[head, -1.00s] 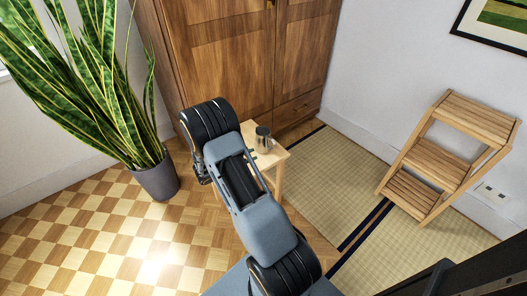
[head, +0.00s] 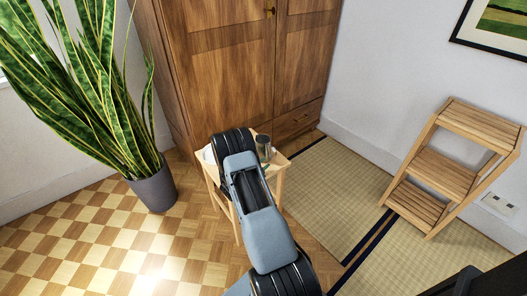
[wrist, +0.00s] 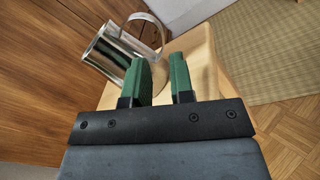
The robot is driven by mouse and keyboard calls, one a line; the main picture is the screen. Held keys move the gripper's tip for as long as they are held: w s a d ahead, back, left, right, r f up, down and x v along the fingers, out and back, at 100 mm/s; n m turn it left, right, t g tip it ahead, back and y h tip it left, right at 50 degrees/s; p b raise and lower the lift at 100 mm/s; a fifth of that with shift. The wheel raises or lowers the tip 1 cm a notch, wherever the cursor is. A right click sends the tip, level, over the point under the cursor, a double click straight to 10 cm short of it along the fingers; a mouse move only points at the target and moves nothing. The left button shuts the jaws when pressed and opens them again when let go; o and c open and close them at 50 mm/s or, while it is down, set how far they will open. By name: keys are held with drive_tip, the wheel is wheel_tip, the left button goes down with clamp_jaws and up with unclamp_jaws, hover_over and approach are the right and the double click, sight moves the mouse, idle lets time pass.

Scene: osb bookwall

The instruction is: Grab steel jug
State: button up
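The steel jug (wrist: 112,52) is a shiny metal cylinder with a curved handle, standing on a small light wooden table (wrist: 203,50). In the wrist view it is at the upper left, just beyond the fingers. My gripper (wrist: 162,72) has two green fingers, apart with a gap between them and nothing held. The left finger overlaps part of the jug in the picture; I cannot tell whether they touch.
A wooden wardrobe (head: 232,70) stands close behind the table. A potted snake plant (head: 153,188) is to the left. A wooden step shelf (head: 447,172) stands at the right wall. The tatami mat (head: 335,190) right of the table is clear.

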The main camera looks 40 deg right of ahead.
sight(266, 150)
drive_tip(key=shift+w+d+b, duration=0.15)
drive_tip(key=shift+d+b, duration=0.3)
drive_tip(key=shift+d, duration=2.25)
drive_tip(key=shift+c, duration=0.3)
clamp_jaws()
